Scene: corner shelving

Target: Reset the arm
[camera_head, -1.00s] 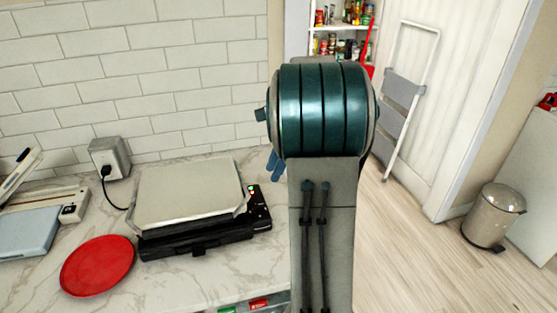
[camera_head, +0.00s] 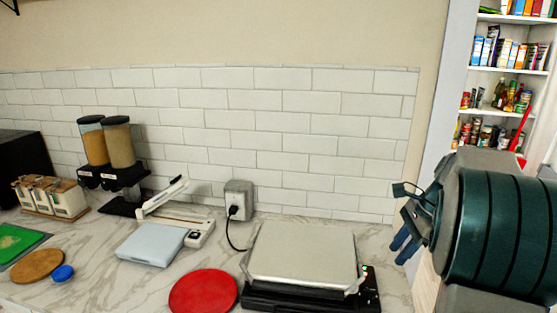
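My arm, a dark teal ringed link with grey parts, fills the lower right of the head view. My gripper (camera_head: 408,232) shows in part at the left edge of that link, above the right end of the counter. Dark blue finger-like parts and a small black bracket stick out there. The arm hides the rest of it, so I cannot tell whether it is open or shut. I see nothing held in it.
A grill (camera_head: 305,258) with a grey lid sits on the marble counter (camera_head: 130,285), beside a red plate (camera_head: 204,292). A slicer (camera_head: 180,225), cereal dispensers (camera_head: 110,150), a wooden board (camera_head: 37,266) and a green board (camera_head: 15,242) stand further left. Pantry shelves (camera_head: 510,70) are behind my arm.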

